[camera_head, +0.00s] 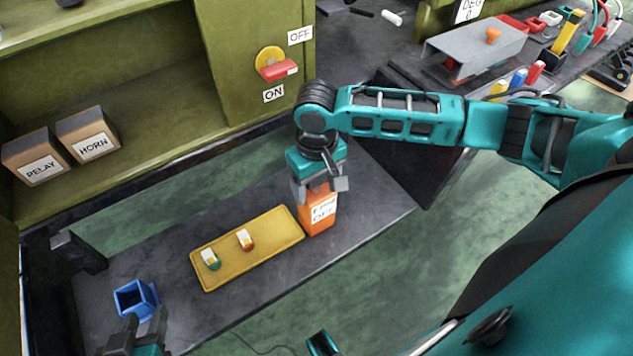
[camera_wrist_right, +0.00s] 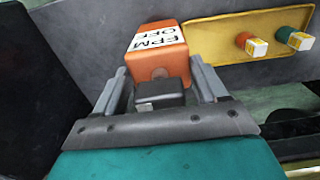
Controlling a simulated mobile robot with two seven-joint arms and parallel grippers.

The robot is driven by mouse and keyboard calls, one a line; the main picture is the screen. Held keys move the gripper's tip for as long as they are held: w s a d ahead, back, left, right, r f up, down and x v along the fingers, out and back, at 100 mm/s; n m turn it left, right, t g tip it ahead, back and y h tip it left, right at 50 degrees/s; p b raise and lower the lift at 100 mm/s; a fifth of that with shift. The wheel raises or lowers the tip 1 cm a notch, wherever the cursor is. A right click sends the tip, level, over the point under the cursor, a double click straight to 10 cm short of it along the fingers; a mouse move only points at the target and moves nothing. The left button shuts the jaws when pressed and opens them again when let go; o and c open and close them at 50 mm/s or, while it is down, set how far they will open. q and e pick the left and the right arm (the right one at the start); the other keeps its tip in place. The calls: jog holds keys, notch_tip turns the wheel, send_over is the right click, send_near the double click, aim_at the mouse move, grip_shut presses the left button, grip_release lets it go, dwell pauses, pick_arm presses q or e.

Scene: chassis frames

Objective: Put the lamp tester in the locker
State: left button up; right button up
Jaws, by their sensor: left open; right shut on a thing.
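An orange block (camera_head: 318,212) with a white label stands at the right end of the dark bench. The label reads "EPM OFF" in the right wrist view (camera_wrist_right: 158,42). I cannot tell whether this block is the lamp tester. My right gripper (camera_head: 320,190) points down and is shut on the block's top, with a finger on either side in the right wrist view (camera_wrist_right: 157,80). My left gripper (camera_head: 140,335) is open and empty at the lower left, just in front of a blue square cup (camera_head: 128,302). An olive cabinet (camera_head: 150,75) with an open shelf, perhaps the locker, stands behind.
A yellow tray (camera_head: 213,279) holds two small capped pieces. Boxes marked RELAY (camera_head: 38,157) and HORN (camera_head: 88,135) sit on the cabinet shelf. A red-handled switch (camera_head: 277,67) is on the cabinet front. A grey cover (camera_head: 470,45) stands on the right bench.

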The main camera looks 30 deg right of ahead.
jog(key=o, duration=1.3)
jog(key=shift+f, duration=0.1)
jog(key=shift+c, duration=0.2)
jog(key=o, duration=0.4)
